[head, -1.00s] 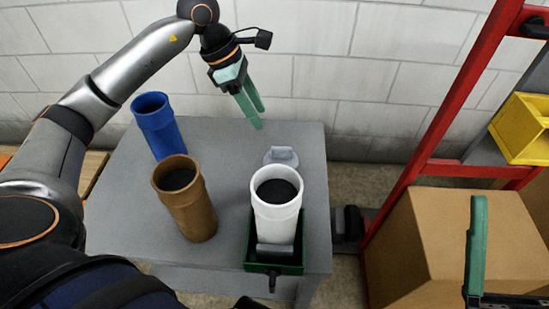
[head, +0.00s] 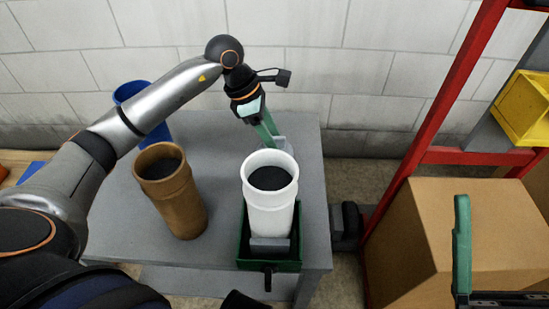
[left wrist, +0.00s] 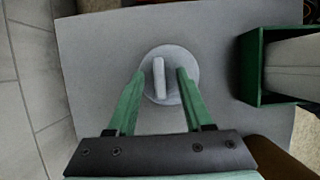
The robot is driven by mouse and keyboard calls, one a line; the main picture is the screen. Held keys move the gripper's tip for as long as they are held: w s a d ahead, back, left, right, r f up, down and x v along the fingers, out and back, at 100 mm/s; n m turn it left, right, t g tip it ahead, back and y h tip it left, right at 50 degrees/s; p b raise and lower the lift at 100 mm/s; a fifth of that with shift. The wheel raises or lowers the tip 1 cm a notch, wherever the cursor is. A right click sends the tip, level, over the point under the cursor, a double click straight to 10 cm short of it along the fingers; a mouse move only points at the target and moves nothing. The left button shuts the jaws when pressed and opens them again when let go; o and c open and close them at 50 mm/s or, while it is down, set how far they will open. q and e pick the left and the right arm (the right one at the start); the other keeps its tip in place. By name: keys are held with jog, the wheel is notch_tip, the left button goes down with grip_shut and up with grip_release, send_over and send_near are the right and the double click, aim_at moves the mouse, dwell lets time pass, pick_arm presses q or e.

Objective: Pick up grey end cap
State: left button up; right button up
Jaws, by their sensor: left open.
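The grey end cap (head: 286,146) lies on the grey table behind the white pipe, partly hidden by my left gripper and the pipe. In the left wrist view the end cap (left wrist: 178,56) is a round disc with a raised bar handle. My left gripper (head: 270,136) is open and empty, pointing down at the cap. In the left wrist view its green fingertips (left wrist: 160,73) lie on either side of the handle; I cannot tell whether they touch the cap. One green finger of my right gripper (head: 462,245) shows at the lower right.
A white pipe (head: 270,215) stands in a green holder (head: 285,266) in front of the cap. A brown pipe (head: 175,205) and a blue pipe (head: 155,132) stand to the left. A cardboard box (head: 460,225) and red rack (head: 415,160) are right of the table (head: 225,150).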

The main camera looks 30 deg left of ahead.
pick_arm(q)
grip_shut()
dwell(0.4)
dwell(1.0)
